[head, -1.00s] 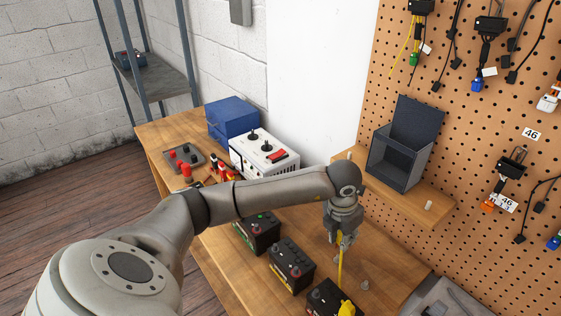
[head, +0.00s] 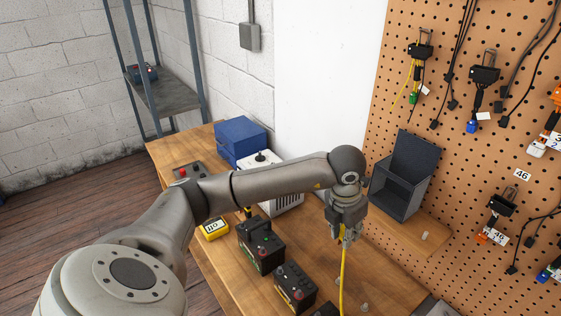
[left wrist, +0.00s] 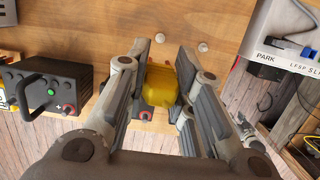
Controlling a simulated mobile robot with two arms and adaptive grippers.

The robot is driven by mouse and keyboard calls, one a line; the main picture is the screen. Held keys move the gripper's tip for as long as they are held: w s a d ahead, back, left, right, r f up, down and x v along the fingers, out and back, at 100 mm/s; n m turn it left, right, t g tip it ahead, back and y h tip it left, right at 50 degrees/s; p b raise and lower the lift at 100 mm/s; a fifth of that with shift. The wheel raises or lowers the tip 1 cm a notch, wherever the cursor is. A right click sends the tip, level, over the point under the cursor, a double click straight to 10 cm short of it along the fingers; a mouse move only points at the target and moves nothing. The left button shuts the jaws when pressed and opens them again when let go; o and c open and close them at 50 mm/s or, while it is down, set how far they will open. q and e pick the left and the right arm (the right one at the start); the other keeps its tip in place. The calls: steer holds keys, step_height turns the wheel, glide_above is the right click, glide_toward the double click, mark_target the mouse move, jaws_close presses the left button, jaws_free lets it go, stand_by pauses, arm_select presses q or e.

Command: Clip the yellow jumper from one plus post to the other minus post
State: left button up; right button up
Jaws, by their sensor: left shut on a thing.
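My left gripper (head: 346,238) hangs above the wooden bench and is shut on the yellow jumper (head: 342,285), whose cable hangs down past the bottom of the head view. In the left wrist view a yellow clamp body (left wrist: 162,84) of the jumper sits between the fingers. Black batteries stand in a row: one with a handle (head: 262,246), a middle one (head: 295,288) and one cut off at the bottom edge (head: 325,311). The handled battery, with a green dot and a red plus post, also shows in the left wrist view (left wrist: 46,84). The jumper's other end is out of sight. My right gripper is not visible.
A yellow meter (head: 214,229) stands left of the handled battery. A blue box (head: 240,138) and a white device (head: 260,160) are at the back. An open dark bin (head: 402,182) stands on a ledge by the pegboard (head: 465,165). Small pegs dot the bench.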

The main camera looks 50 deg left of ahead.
arm_select(q)
steer(key=s+a+b, duration=0.2)
steer(key=s+a, duration=0.3)
steer(key=s, duration=0.1)
steer(key=b, duration=1)
glide_above(280, 267)
step_height(280, 267, down, 5)
steer(key=shift+f+b, duration=0.25)
steer(key=shift+b, duration=0.2)
steer(key=shift+f, duration=0.1)
steer(key=shift+f+b, duration=1.15)
steer(key=shift+b, duration=0.2)
